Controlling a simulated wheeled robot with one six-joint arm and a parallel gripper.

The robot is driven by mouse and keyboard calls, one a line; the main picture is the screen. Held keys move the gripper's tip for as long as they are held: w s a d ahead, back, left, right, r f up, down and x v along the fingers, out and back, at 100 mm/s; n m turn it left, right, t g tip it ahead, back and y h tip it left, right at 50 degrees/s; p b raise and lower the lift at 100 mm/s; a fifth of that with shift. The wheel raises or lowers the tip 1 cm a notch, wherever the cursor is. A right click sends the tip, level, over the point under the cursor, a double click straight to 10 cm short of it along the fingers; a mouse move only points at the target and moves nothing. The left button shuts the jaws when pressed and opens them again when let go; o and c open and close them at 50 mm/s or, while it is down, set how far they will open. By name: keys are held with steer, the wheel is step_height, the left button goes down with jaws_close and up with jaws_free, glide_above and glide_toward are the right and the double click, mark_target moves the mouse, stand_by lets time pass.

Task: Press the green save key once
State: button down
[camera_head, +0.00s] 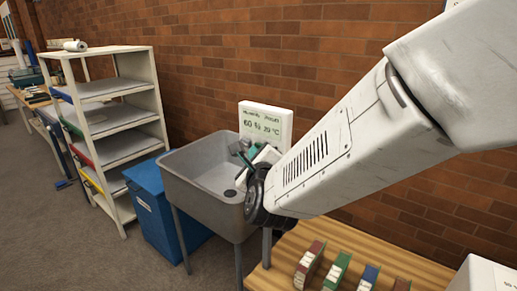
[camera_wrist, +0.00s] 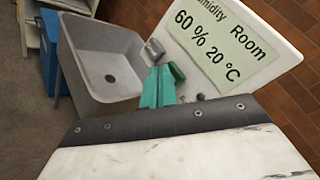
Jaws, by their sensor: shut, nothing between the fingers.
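A white panel with a display (camera_wrist: 218,38) reads humidity 60 % and room 20 °C. The same panel shows in the head view (camera_head: 265,123), standing behind the sink. A round green key (camera_wrist: 177,71) sticks out at the panel's lower edge, in the wrist view. My gripper (camera_wrist: 158,70) has teal fingers, shut and empty. In the wrist view their tips appear just left of the green key. I cannot tell whether they touch it. In the head view the gripper (camera_head: 244,152) is in front of the panel, partly hidden by my arm, and the key cannot be made out.
A grey sink (camera_head: 205,172) stands below and left of the panel. A grey knob-like part (camera_wrist: 154,48) is beside the fingertips. A blue bin (camera_head: 150,205) and a white shelf rack (camera_head: 118,122) stand left. A wooden table (camera_head: 262,278) with small coloured boxes is in front.

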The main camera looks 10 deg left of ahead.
steer(key=shift+w+d, duration=0.2)
steer(key=shift+w, duration=0.2)
stand_by(0.4)
steer(key=shift+s, duration=0.1)
steer(key=shift+s+a, duration=0.35)
steer(key=shift+s, duration=0.35)
steer(key=shift+s, duration=0.1)
steer(key=s, duration=0.1)
steer(key=s+a, duration=0.1)
steer(key=s, duration=0.1)
steer(key=s+a, duration=0.1)
steer(key=shift+s, duration=0.2)
stand_by(0.8)
